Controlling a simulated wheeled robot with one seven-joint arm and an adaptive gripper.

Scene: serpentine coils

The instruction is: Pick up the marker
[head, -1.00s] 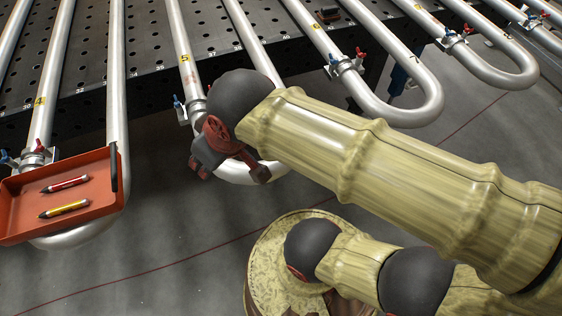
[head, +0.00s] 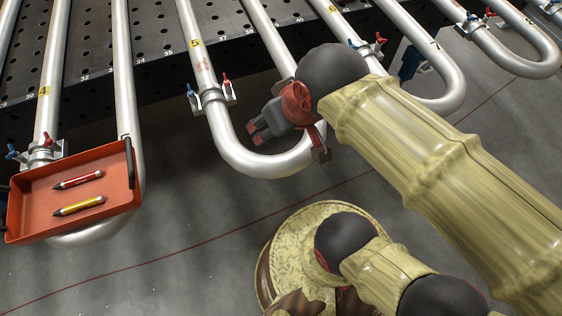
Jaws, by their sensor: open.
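Two markers lie in a red-orange tray (head: 118,200) at the left in the head view. One is a red marker (head: 78,180), the other a yellow marker (head: 79,206) nearer the tray's front. Both lie apart, roughly side by side and slightly tilted across the tray floor. My gripper (head: 253,137) is open and empty, to the right of the tray and well apart from both markers. Its fingers point left, in front of the bend of pipe 5. Part of the gripper is turned away, so its jaw gap shows only partly.
The tray rests at the end of pipe 4 and has a dark handle (head: 129,163). Silver pipe coils (head: 262,167) with clamps (head: 211,95) run over a dark perforated table (head: 165,45). Open grey floor (head: 180,220) lies between tray and arm.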

